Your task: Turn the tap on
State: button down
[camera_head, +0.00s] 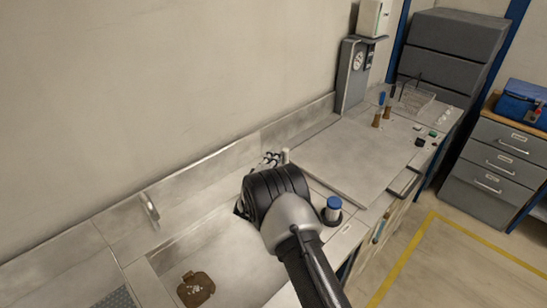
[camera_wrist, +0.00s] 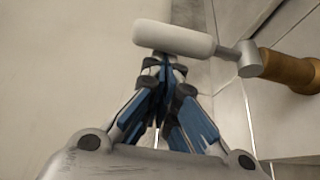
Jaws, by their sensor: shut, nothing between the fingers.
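In the wrist view, the tap's white rounded lever (camera_wrist: 175,38) lies almost level across the top of the picture. A short grey metal joint (camera_wrist: 247,58) links it to a brass-coloured tap body (camera_wrist: 290,70) at right. My gripper (camera_wrist: 166,65) has blue fingers that are shut and empty, with their tips just below the lever in the picture. I cannot tell whether they touch it. In the head view, my gripper (camera_head: 270,158) shows small beyond my black wrist, by a short white upright piece (camera_head: 286,156) near the back wall. My arm hides much of this area.
A sink basin (camera_head: 225,240) with a brown piece (camera_head: 195,289) in it lies left of my arm. A metal spout (camera_head: 150,210) stands at the back left. A blue-capped container (camera_head: 333,208) is close right of my arm. The worktop (camera_head: 355,160) at right is mostly clear.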

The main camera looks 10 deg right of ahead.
aim_at(286, 157)
jog(key=shift+s+d+m+t+b, duration=0.35)
jog(key=shift+m+b, duration=0.25)
jog(key=shift+b, duration=0.15)
jog(key=s+m+b, duration=0.1)
jog(key=b, duration=0.1)
jog(key=s+d+m+t+h+b, duration=0.1)
jog(key=m+b, duration=0.1)
jog(key=s+d+m+h+b, duration=0.1)
jog(key=m+b, duration=0.1)
jog(key=shift+f, duration=0.2)
jog(key=shift+s+d+f+b, duration=0.4)
jog(key=shift+s+d+b, duration=0.25)
jog(key=shift+s, duration=0.2)
jog(key=shift+s+d+f+b, duration=0.4)
jog(key=shift+s+d+b, duration=0.25)
jog(key=shift+s, duration=0.15)
jog(key=shift+s+f+h, duration=0.1)
jog(key=shift+f+h, duration=0.05)
jog(key=shift+h, duration=0.15)
